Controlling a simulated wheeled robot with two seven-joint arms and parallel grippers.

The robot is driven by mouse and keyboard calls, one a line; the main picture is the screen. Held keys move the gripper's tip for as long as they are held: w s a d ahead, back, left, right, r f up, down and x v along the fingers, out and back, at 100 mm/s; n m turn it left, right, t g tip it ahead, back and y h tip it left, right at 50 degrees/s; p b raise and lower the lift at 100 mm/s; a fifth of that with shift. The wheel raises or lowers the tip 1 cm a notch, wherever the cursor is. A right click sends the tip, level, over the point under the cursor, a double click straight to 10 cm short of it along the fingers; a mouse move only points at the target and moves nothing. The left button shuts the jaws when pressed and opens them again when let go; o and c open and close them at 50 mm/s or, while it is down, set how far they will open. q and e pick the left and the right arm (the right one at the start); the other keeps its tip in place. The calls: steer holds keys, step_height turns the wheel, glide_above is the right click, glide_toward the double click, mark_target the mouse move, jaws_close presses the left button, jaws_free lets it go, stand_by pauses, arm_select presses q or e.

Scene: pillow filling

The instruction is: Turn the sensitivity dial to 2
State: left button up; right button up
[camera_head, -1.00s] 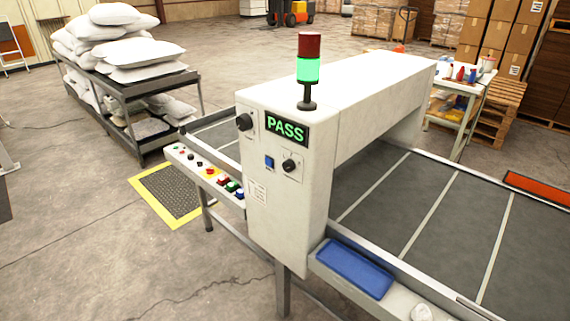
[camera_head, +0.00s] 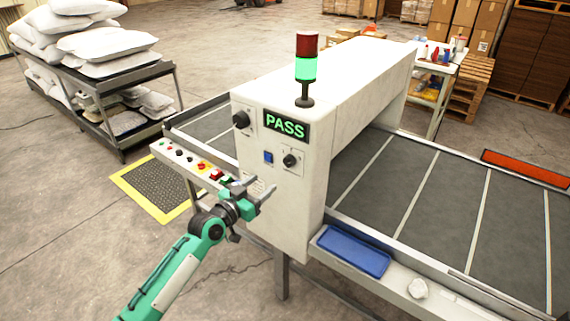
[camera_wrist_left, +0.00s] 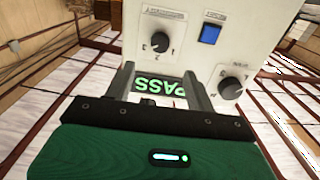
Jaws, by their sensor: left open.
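The white scanner housing carries two black dials. One dial (camera_head: 290,160) sits below the PASS display, right of a blue switch (camera_head: 268,157); in the left wrist view this dial (camera_wrist_left: 158,43) has small numbers around it. The other dial (camera_head: 241,120) sits left of the display and also shows in the left wrist view (camera_wrist_left: 231,88). I cannot read their labels or settings surely. My left gripper (camera_head: 257,188) is open and empty, in front of the housing and below the blue switch. Its two fingers (camera_wrist_left: 160,88) frame the PASS display in the wrist view. My right gripper is not in view.
A button strip (camera_head: 200,166) runs beside my left gripper. A light tower (camera_head: 306,68) glows green on top. A blue tray (camera_head: 352,250) lies at the front ledge, by the conveyor (camera_head: 410,190). A pillow rack (camera_head: 120,90) stands at left.

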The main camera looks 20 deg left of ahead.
mark_target(287, 163)
arm_select(q)
steer(key=p+x, duration=0.1)
steer(key=x, duration=0.9)
steer(key=shift+w+p, duration=0.1)
steer(key=shift+p, duration=0.25)
steer(key=shift+x, duration=0.85)
steer(key=c, duration=1)
steer(key=shift+o, duration=0.2)
